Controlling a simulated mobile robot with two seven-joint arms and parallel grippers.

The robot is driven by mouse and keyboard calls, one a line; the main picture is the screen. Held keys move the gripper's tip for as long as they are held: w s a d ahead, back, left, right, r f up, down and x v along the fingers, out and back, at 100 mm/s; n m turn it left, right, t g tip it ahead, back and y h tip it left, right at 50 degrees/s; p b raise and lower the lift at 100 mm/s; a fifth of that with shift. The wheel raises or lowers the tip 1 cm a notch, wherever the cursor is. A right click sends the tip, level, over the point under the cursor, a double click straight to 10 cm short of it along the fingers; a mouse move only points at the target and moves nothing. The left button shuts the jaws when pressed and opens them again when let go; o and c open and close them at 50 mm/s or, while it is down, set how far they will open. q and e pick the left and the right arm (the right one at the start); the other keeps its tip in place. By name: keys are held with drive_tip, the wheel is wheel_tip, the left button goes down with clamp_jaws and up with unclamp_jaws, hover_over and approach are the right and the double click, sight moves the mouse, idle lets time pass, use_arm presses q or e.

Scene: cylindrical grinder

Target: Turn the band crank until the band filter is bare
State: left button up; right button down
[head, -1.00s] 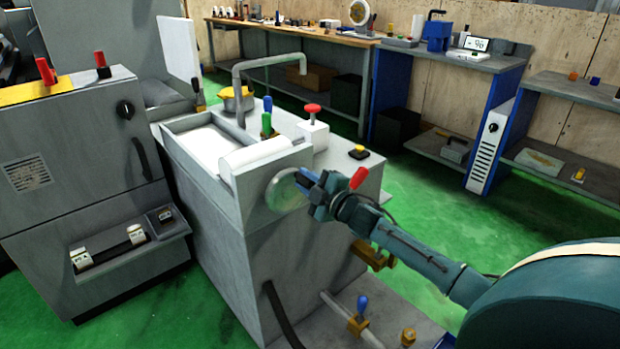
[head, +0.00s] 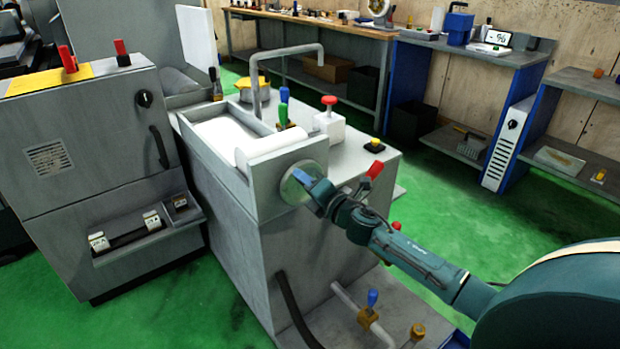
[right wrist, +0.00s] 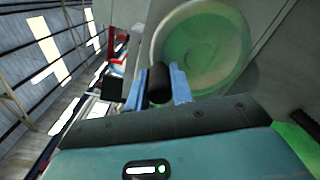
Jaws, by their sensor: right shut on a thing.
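The band crank is a pale round disc (head: 297,184) on the near end of the grey filter unit; it also shows in the right wrist view (right wrist: 205,45). My right gripper (head: 314,189) is at the disc's right side. In the right wrist view its blue fingers are shut on the dark crank knob (right wrist: 159,83). The band filter shows as a white sheet (head: 224,131) in the open tray, with a white roll (head: 275,146) at the tray's near end. I see no bare patch on the sheet. My left gripper is not in view.
A bent grey pipe (head: 286,52) arches over the unit. A red-topped button box (head: 329,122) and green and blue levers stand on top. Below are a pipe with a blue-handled valve (head: 371,300) and a dark hose. Green floor lies open to the right.

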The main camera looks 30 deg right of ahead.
sight(288, 196)
drive_tip(key=n, duration=0.1)
drive_tip(key=a+f+n, duration=0.1)
drive_tip(key=shift+n, duration=0.4)
drive_tip(key=n, duration=0.1)
drive_tip(key=a+f+n+b, duration=0.1)
drive_tip(key=n, duration=0.1)
drive_tip(key=shift+s+f+n, duration=0.15)
drive_tip(key=shift+n, duration=0.15)
drive_tip(key=n, duration=0.1)
drive_tip(key=f+n, duration=0.1)
drive_tip(key=shift+a+n+b, duration=0.25)
drive_tip(key=shift+n+b, duration=0.05)
drive_tip(key=shift+n, duration=0.1)
drive_tip(key=n, duration=0.1)
drive_tip(key=f+n, duration=0.1)
drive_tip(key=n, duration=0.1)
drive_tip(key=shift+f, duration=0.25)
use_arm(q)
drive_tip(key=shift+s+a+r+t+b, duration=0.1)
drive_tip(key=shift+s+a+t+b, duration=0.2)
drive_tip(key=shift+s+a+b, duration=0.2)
use_arm(e)
drive_tip(key=shift+f+n, duration=0.3)
drive_tip(key=shift+n, duration=0.5)
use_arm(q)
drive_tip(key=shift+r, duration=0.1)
use_arm(e)
drive_tip(key=shift+f, duration=0.1)
